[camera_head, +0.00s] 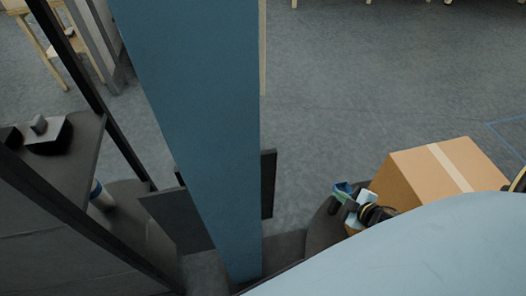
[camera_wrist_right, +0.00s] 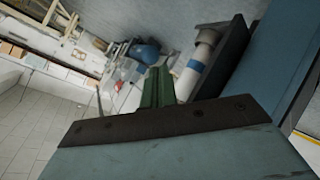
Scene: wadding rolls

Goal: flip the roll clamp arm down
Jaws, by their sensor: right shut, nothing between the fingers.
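My right gripper (camera_head: 343,189) is right of the blue post in the head view, at the end of my arm, beside the cardboard box. Its green fingers (camera_wrist_right: 157,88) are shut and empty in the right wrist view. I cannot tell whether either belongs to the roll clamp. I cannot clearly make out the clamp arm in either view. My left gripper is not in view.
A tall blue post (camera_head: 200,130) crosses the head view, with dark plates (camera_head: 268,183) at its sides. A black frame and shelf (camera_head: 75,180) stand at left. A taped cardboard box (camera_head: 410,180) is at right. Grey floor (camera_head: 350,70) is open behind.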

